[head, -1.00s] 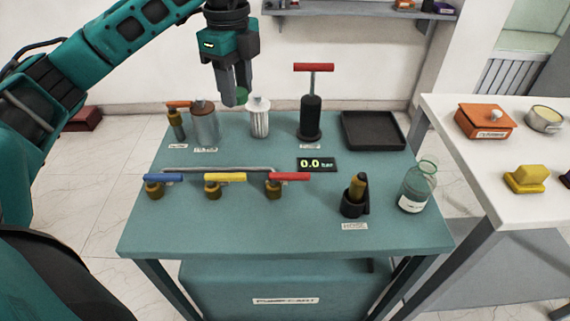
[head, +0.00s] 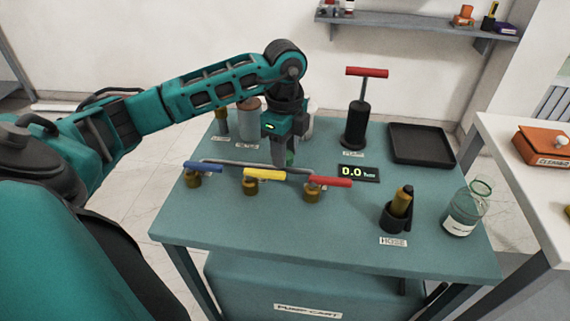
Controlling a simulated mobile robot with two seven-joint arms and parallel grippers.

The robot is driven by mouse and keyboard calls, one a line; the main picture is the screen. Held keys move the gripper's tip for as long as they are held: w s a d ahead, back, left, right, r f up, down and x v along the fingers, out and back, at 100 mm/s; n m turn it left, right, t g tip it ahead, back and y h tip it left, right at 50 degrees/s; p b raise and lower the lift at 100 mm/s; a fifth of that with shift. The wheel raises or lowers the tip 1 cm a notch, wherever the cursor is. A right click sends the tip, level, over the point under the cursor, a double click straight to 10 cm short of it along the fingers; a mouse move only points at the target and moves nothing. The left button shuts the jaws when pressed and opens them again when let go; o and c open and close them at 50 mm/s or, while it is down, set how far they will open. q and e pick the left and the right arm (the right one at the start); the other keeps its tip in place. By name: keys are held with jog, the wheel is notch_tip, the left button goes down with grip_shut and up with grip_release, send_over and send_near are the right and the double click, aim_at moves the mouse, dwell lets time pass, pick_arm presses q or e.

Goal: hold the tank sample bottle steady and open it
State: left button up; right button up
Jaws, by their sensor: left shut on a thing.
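A clear glass bottle with a white label (head: 463,213) stands upright at the right front of the teal cart top. Its neck looks open, and its label is too small to read. My left gripper (head: 283,160) points down over the cart, behind the yellow and red valve handles. It is shut on a small green thing (head: 291,157), mostly hidden by the fingers; I cannot tell whether it is a stopper. The gripper is well left of the bottle. My right gripper is out of view.
Blue (head: 203,167), yellow (head: 264,174) and red (head: 330,182) valve handles stand near my left gripper. A hose holder (head: 393,219) is left of the bottle. A red-handled pump (head: 354,125) and black tray (head: 421,146) are at the back. The front strip is clear.

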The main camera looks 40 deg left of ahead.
pick_arm(q)
jog(key=shift+f, duration=2.1)
jog(key=shift+f, duration=0.15)
jog(key=o, duration=0.9)
jog(key=shift+r, duration=0.45)
notch_tip(320, 180, up, 12)
jog(key=shift+f, duration=0.25)
